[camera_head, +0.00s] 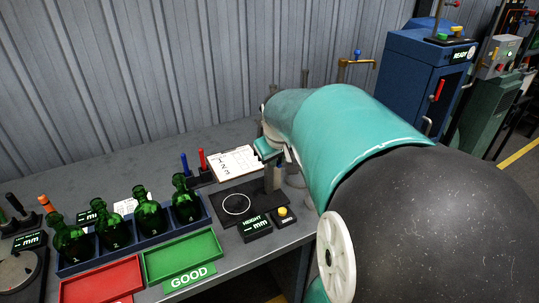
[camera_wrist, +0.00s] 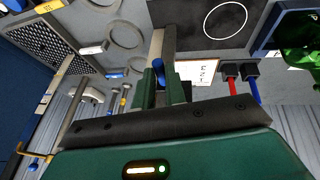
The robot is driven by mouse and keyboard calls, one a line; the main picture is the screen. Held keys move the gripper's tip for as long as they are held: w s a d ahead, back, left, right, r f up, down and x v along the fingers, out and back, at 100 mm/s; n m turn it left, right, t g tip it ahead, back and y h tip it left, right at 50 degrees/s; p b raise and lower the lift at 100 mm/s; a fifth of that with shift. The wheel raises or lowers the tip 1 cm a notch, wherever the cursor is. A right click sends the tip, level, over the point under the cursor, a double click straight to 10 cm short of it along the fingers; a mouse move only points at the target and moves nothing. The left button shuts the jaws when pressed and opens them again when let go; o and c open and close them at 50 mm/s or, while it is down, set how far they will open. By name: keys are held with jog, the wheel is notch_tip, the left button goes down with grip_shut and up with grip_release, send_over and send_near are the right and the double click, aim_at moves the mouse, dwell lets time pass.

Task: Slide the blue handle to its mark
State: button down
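The height gauge post (camera_head: 269,180) stands upright at the back of its black base plate, which has a white ring (camera_head: 237,204). The small blue handle (camera_wrist: 158,73) shows in the wrist view between the two green fingers of my gripper (camera_wrist: 162,82). My gripper is at the upper part of the post, partly hidden by my teal arm in the head view. The fingers stand close on both sides of the handle; whether they press on it is unclear. I cannot make out the handle's mark. The height display (camera_head: 255,227) shows dashes and mm.
Green bottles (camera_head: 148,213) stand in a blue rack left of the gauge. A red tray (camera_head: 103,282) and a green tray (camera_head: 183,258) lie in front. A clipboard (camera_head: 236,161), red and blue pens, and a yellow button (camera_head: 283,212) are close by.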

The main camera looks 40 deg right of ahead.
notch_tip(320, 180, up, 9)
jog(key=shift+f, duration=0.15)
dwell(0.4)
jog(key=c, duration=1.5)
grip_release()
jog(key=shift+o, duration=0.2)
jog(key=shift+f, duration=0.1)
jog(key=v, duration=1.3)
jog(key=shift+r, duration=0.4)
jog(key=shift+a, duration=0.2)
